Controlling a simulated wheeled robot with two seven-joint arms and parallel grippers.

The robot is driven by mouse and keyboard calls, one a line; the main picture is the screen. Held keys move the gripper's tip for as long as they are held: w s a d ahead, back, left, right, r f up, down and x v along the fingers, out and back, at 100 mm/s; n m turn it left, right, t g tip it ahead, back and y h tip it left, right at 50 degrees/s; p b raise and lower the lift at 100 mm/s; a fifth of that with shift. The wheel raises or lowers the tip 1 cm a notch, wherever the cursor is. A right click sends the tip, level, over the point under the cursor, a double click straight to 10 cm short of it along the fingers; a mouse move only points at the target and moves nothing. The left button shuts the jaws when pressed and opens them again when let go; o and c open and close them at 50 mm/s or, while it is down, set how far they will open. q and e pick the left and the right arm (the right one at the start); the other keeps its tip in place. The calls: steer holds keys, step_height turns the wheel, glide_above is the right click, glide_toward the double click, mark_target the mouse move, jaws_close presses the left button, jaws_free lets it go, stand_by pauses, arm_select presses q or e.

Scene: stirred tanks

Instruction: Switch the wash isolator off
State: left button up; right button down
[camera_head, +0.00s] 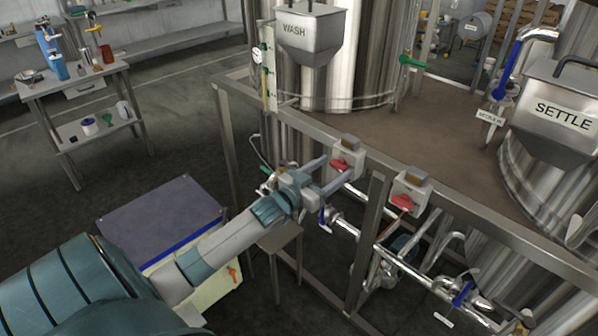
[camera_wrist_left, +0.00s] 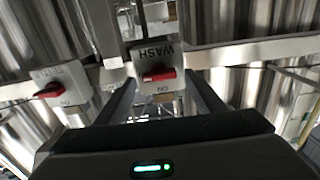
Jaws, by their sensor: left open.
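The wash isolator (camera_head: 345,160) is a pale box on the frame rail with a red handle. In the left wrist view the isolator (camera_wrist_left: 146,58) appears upside down, its WASH label above and an ON mark below. Its red handle (camera_wrist_left: 157,75) lies roughly crosswise in that picture. My left gripper (camera_head: 335,172) is open, its fingers reaching toward the handle from the front. In the left wrist view the fingers (camera_wrist_left: 163,84) lie to either side of the handle; I cannot tell whether they touch it. My right gripper is not in view.
A second isolator (camera_head: 411,188) with a red handle sits to the right on the same rail; the left wrist view shows it labelled SETTLE (camera_wrist_left: 58,78). Pipes with blue-handled valves (camera_head: 462,292) run below. The WASH hopper (camera_head: 310,35) and tanks stand behind the rail.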

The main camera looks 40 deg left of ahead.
arm_select(q)
steer(key=s+a+b, duration=0.1)
steer(key=s+b, duration=0.2)
steer(key=s, duration=1.3)
steer(key=shift+b, duration=0.3)
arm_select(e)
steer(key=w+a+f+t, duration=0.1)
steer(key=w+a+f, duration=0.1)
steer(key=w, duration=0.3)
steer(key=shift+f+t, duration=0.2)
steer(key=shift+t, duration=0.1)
arm_select(q)
steer(key=shift+s+a, duration=0.1)
steer(key=shift+a, duration=0.05)
